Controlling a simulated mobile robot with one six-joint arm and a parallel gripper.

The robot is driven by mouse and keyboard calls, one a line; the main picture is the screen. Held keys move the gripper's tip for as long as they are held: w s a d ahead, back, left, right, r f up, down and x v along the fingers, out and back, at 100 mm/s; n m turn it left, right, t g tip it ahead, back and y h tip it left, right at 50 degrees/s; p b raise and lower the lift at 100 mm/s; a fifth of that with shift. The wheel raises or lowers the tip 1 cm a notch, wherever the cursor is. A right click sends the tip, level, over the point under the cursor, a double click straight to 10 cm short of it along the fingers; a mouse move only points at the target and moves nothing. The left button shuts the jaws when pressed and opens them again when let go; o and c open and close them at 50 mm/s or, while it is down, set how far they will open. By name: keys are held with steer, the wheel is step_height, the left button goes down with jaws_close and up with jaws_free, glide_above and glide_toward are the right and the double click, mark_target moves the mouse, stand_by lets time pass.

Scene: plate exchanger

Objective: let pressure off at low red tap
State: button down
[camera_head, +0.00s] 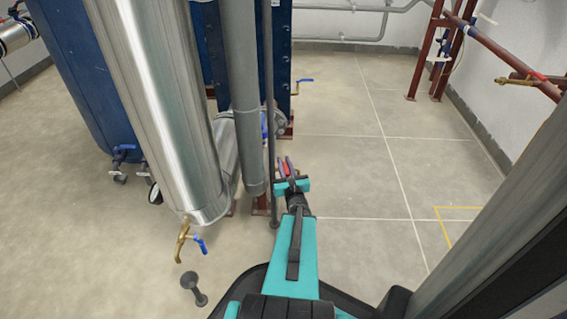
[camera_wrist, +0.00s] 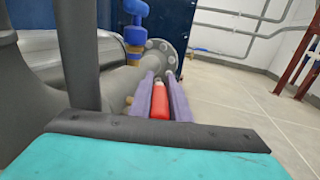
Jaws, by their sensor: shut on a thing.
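My gripper (camera_head: 288,168) is low beside the pipework in the head view, right of a thin dark upright pipe. In the wrist view, my gripper (camera_wrist: 161,82) has its two purple fingers on either side of a red handle (camera_wrist: 159,105), shut on it. A bit of red also shows between the fingers in the head view. The tap's body is mostly hidden behind the fingers. A bit of brass shows left of them. A grey bolted flange (camera_wrist: 162,54) stands just beyond the fingertips.
A blue-handled valve (camera_wrist: 136,35) sits left of the flange. A shiny metal cylinder (camera_head: 160,110) with a brass tap with a blue lever (camera_head: 187,240) stands left. A thin dark pipe (camera_head: 270,150) runs close by my gripper. The floor to the right (camera_head: 350,170) is clear.

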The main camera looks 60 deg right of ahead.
steer(key=shift+d+f, duration=0.1)
steer(key=shift+d, duration=0.1)
steer(key=c, duration=1.7)
jaws_free()
steer(key=shift+f, duration=0.1)
steer(key=shift+o, duration=0.2)
steer(key=shift+w, duration=0.1)
steer(key=shift+a, duration=0.15)
